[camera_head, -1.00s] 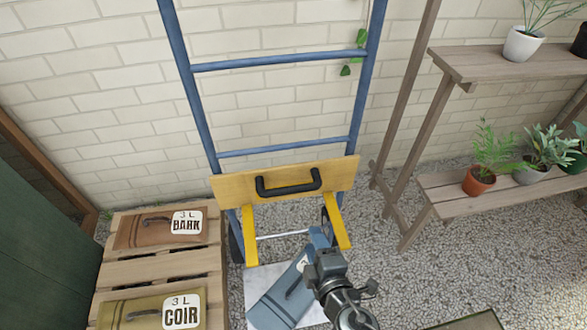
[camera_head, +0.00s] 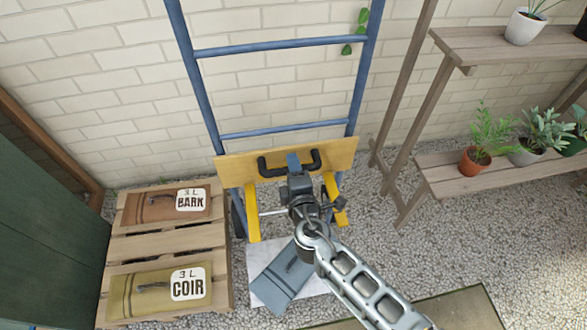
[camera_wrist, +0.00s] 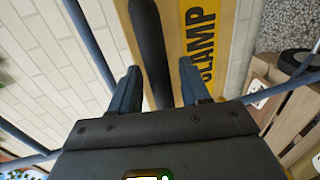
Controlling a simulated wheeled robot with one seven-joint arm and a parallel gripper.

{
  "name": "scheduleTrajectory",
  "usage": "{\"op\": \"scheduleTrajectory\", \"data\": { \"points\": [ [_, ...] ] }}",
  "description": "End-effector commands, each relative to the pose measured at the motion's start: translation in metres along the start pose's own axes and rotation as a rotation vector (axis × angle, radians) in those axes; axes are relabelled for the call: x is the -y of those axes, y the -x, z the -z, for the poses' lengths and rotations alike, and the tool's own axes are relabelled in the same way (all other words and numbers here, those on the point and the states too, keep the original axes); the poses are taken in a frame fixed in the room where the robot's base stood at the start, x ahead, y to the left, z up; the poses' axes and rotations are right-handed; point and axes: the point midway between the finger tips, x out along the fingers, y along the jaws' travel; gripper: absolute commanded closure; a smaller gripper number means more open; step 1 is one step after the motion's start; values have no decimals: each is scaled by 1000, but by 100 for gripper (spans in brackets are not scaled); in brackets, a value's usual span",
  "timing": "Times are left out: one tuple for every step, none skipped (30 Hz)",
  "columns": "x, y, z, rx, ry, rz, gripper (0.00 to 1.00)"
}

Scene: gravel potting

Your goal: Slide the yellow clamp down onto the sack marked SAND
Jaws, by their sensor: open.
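The yellow clamp (camera_head: 235,168) is a board with a black handle, set across the blue hand truck (camera_head: 207,105), with two yellow arms below it. It stands above the blue-grey sack (camera_head: 283,277), which lies on the truck's pale base plate (camera_head: 262,250); no marking on this sack is readable now. My gripper (camera_head: 293,165) is at the middle of the handle in the head view. In the wrist view my gripper (camera_wrist: 157,88) is open, with a finger on each side of the black handle (camera_wrist: 150,45). The lettering "CLAMP" shows beside it. Contact with the handle cannot be told.
A pallet (camera_head: 165,238) at left holds a brown BARK sack (camera_head: 150,207) and an olive COIR sack (camera_head: 135,293). A wooden plant shelf (camera_head: 450,188) with potted plants stands at right. A brick wall is behind. Gravel lies open between truck and shelf.

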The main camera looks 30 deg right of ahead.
Motion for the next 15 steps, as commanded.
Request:
{"op": "scheduleTrajectory", "data": {
  "points": [
    [0,-1,0,0,0,1,54],
    [0,-1,0,0,0,1,54],
    [1,-1,0,0,0,1,54],
    [1,-1,0,0,0,1,54],
    [1,-1,0,0,0,1,54],
    [1,-1,0,0,0,1,54],
    [0,-1,0,0,0,1,54],
    [0,-1,0,0,0,1,55],
    [0,-1,0,0,0,1,59],
    [0,-1,0,0,0,1,61],
    [0,-1,0,0,0,1,64],
    [0,-1,0,-1,0,1,68],
    [0,-1,0,-1,0,1,71],
    [0,-1,0,-1,0,1,74],
    [0,-1,0,-1,0,1,78]
  ]
}}
